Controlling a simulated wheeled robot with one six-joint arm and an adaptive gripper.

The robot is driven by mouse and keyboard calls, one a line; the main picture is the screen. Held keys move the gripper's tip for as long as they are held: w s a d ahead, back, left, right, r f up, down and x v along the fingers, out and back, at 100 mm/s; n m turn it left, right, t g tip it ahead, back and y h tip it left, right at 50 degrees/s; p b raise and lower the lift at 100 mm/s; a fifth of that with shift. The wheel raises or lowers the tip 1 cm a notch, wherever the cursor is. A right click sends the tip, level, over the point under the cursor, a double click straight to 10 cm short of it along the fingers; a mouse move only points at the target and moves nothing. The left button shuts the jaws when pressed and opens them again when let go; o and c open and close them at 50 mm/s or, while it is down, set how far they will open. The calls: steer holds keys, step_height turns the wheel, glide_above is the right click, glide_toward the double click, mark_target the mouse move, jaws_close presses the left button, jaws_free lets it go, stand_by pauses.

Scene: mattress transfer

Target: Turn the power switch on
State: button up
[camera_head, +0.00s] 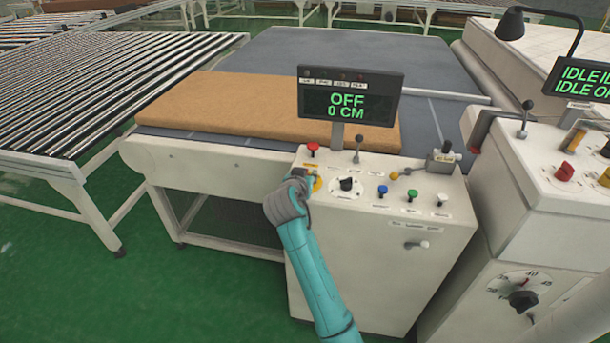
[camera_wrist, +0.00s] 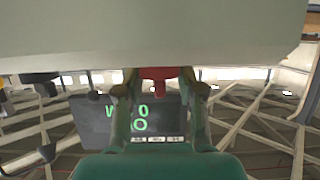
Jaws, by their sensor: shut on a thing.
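My gripper (camera_head: 310,177) is at the left end of the white control panel (camera_head: 345,215), over a yellow disc (camera_head: 318,185). In the wrist view, the two fingers of my gripper (camera_wrist: 160,86) stand on either side of a red knob (camera_wrist: 158,74) and are shut on it. My gripper hides this knob in the head view, so its turned position cannot be told. The display (camera_head: 348,97) above the panel reads "OFF" and "0 CM" in green. The display also shows upside down, partly covered, in the wrist view (camera_wrist: 88,118).
A red mushroom button (camera_head: 313,147), a grey lever (camera_head: 358,146), a black dial (camera_head: 346,184) and several coloured buttons sit close by on the panel. A brown mattress (camera_head: 235,105) lies behind. A second console (camera_head: 535,165) stands at the right.

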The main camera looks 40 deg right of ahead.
steer(key=m+g+h, duration=0.2)
steer(key=m+g, duration=0.2)
steer(key=shift+w+m+g, duration=0.1)
steer(key=shift+m+g, duration=0.2)
steer(key=shift+g, duration=0.1)
steer(key=m+g, duration=0.4)
steer(key=g, duration=0.1)
steer(key=shift+h, duration=0.3)
steer(key=shift+f+m, duration=0.1)
steer(key=shift+m, duration=0.2)
steer(key=o, duration=1.2)
steer(key=shift+c, duration=0.2)
steer(key=v, duration=1.2)
